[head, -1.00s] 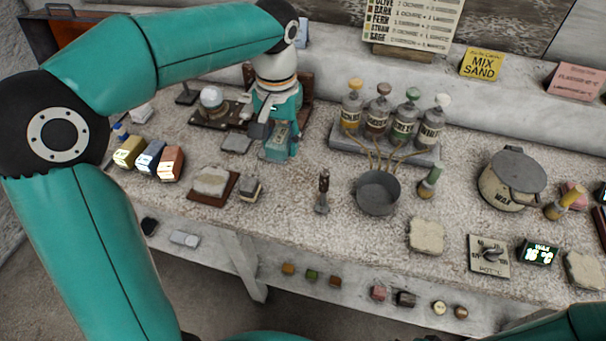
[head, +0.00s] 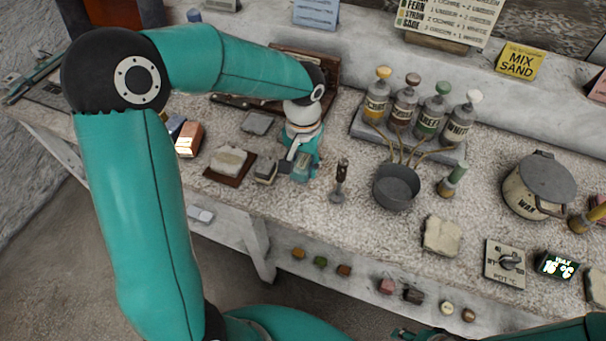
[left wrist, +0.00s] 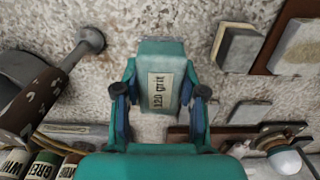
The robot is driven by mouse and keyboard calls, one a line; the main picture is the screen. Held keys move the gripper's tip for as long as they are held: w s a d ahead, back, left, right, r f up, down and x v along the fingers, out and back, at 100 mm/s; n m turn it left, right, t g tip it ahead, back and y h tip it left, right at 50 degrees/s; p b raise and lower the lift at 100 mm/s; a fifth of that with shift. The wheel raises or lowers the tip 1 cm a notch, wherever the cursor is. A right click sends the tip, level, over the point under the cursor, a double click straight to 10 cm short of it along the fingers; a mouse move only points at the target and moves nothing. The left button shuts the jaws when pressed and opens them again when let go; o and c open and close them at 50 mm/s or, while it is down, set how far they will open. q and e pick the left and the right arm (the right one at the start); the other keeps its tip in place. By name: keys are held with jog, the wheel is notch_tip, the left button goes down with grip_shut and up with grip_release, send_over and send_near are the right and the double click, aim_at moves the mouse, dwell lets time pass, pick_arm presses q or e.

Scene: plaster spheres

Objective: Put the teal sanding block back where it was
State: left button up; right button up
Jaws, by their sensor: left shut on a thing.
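My left gripper (head: 300,172) is shut on the teal sanding block in the head view, mostly hidden by the gripper there. It is between a small grey block (head: 265,170) on its left and an upright wooden-handled tool (head: 340,180) on its right. In the left wrist view the teal sanding block (left wrist: 162,62), with its "120 grit" label, sits between the fingers of the left gripper (left wrist: 160,95). Whether the block touches the bench cannot be told. The grey block (left wrist: 238,45) also shows there, apart from the teal one.
A pale stone on a brown board (head: 215,176) lies left of the grey block. A dark pan (head: 397,188) and a rack of bottles (head: 362,133) stand to the right. A grey slab (head: 257,123) lies behind. Bare bench shows around the tool.

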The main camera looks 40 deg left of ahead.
aim_at(303, 162)
pick_arm(q)
jog(key=shift+f, duration=2.2)
jog(key=shift+f, duration=0.2)
jog(key=o, duration=1.2)
jog(key=shift+r, duration=0.1)
notch_tip(303, 162, up, 12)
jog(key=shift+r, duration=0.1)
